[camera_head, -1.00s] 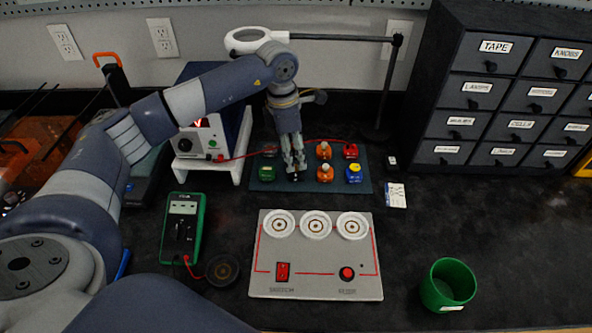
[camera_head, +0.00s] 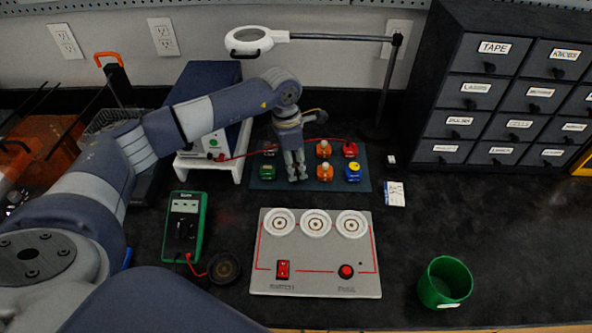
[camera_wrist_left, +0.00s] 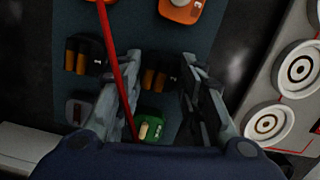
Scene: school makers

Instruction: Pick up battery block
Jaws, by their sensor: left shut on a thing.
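My left gripper (camera_head: 297,176) points down over the blue-grey mat (camera_head: 263,186) on the bench. In the left wrist view its fingers (camera_wrist_left: 162,90) stand on either side of a black battery block (camera_wrist_left: 165,68) with copper-coloured cells, and are shut on it. The block still appears at mat level; whether it has lifted is unclear. In the head view the fingers mostly hide it. A second black battery block (camera_wrist_left: 86,56) sits in the other row, outside the fingers. My right gripper is out of view.
A green block (camera_head: 265,171), orange blocks (camera_head: 325,173), a red block (camera_head: 350,149) and a blue-yellow block (camera_head: 353,172) share the mat. A red wire (camera_wrist_left: 112,60) crosses beside the fingers. A grey panel (camera_head: 316,258) with white sockets lies in front. A green cup (camera_head: 445,283) stands right.

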